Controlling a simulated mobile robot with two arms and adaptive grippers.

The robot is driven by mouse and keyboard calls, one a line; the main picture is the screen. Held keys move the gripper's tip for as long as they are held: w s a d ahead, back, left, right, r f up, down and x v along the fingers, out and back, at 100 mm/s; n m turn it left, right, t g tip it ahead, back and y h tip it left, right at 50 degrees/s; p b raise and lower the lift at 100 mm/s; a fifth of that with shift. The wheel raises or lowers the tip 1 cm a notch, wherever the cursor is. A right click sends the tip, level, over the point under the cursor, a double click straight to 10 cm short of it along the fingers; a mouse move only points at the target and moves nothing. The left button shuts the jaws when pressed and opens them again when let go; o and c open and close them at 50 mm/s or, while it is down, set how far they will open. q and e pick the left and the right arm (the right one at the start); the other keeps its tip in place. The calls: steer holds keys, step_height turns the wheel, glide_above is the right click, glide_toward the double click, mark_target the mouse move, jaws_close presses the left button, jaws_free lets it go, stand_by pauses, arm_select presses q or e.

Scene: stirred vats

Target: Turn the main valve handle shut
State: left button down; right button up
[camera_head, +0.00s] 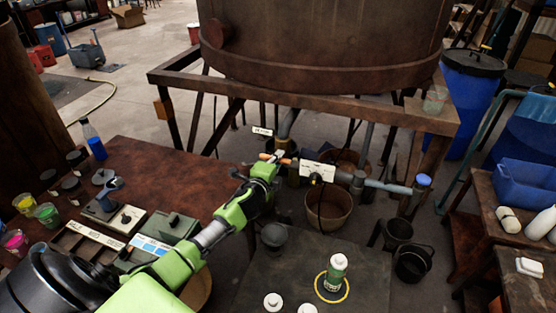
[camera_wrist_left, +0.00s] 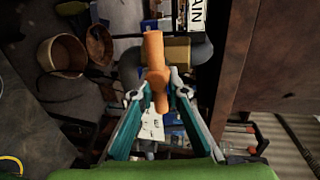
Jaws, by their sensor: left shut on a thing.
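The main valve handle is an orange bar (camera_wrist_left: 153,50) in the left wrist view, running up and down the picture between my fingers. In the head view its orange end (camera_head: 265,157) shows beside the pipe under the vat, lying roughly crosswise. My left gripper (camera_head: 272,164) reaches it from the lower left. In the wrist view the left gripper's fingers (camera_wrist_left: 157,92) are closed on the handle from both sides. A small white label (camera_head: 262,131) hangs above it; part of it reads "AIN" in the wrist view (camera_wrist_left: 197,14). My right gripper is not in view.
The rusty vat (camera_head: 320,45) stands on a brown frame (camera_head: 300,98) just above the valve. A grey pipe (camera_head: 385,185) with a white tag (camera_head: 317,169) runs right to a blue cap. A bucket (camera_head: 328,208) stands below. A brown table (camera_head: 150,165) lies left.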

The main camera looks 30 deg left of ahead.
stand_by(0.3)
arm_select(q)
steer(key=c, duration=2)
jaws_free()
steer(key=shift+o, duration=0.2)
steer(key=shift+s, duration=0.1)
steer(key=v, duration=1.1)
steer(key=shift+s+d, duration=0.15)
steer(key=shift+s, duration=0.2)
steer(key=shift+r, duration=0.15)
